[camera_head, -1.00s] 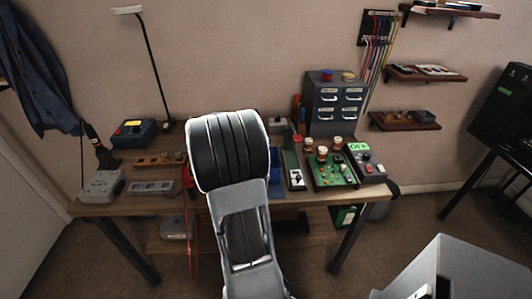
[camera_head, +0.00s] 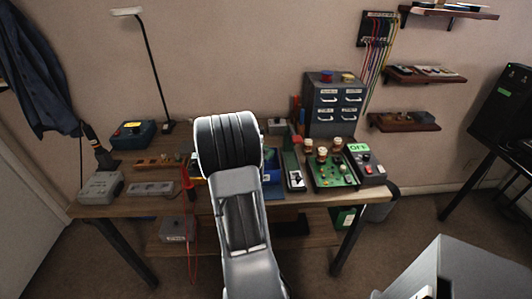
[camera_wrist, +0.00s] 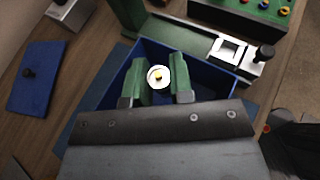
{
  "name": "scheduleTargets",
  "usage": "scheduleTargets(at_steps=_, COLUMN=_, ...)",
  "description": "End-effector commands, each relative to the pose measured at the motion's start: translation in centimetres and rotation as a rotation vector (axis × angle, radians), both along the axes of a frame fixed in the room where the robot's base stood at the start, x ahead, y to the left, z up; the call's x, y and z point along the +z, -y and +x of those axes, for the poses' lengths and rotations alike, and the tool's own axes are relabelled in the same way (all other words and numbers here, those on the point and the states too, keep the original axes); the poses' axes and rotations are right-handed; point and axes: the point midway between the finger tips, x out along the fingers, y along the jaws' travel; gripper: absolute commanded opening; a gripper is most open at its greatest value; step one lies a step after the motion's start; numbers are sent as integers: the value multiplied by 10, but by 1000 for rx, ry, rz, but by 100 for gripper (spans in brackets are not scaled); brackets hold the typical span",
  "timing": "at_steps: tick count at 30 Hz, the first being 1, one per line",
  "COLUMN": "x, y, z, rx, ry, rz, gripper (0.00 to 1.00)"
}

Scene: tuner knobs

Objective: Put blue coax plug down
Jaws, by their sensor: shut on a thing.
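In the wrist view, my gripper (camera_wrist: 158,80) has its two green fingers closed on the coax plug (camera_wrist: 158,76). The plug shows end-on as a pale ring with a gold centre; its blue part is not visible. The fingers and plug are over the opening of a blue open box (camera_wrist: 215,72), within its walls as seen from above. I cannot tell whether the plug touches the box floor. In the head view my arm hides the gripper and plug, and part of the blue box (camera_head: 271,170) shows right of the arm.
A blue panel with a dark knob (camera_wrist: 38,78) lies left of the box in the wrist view. A green-and-silver device with a black knob (camera_wrist: 240,58) is close beyond the box. On the table (camera_head: 100,210), a green circuit board (camera_head: 332,172) and a drawer cabinet (camera_head: 333,105) stand right.

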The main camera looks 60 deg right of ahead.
Motion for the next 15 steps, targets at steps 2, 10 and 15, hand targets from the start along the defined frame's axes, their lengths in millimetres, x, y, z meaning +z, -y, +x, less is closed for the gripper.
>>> scheduleTargets(at_steps=2, x=-1, y=0, z=0, rx=0, ry=0, rz=0, gripper=0)
scheduleTargets(at_steps=10, x=-10, y=0, z=0, rx=0, ry=0, rz=0, gripper=0)
scheduleTargets(at_steps=15, x=-12, y=0, z=0, rx=0, ry=0, rz=0, gripper=0)
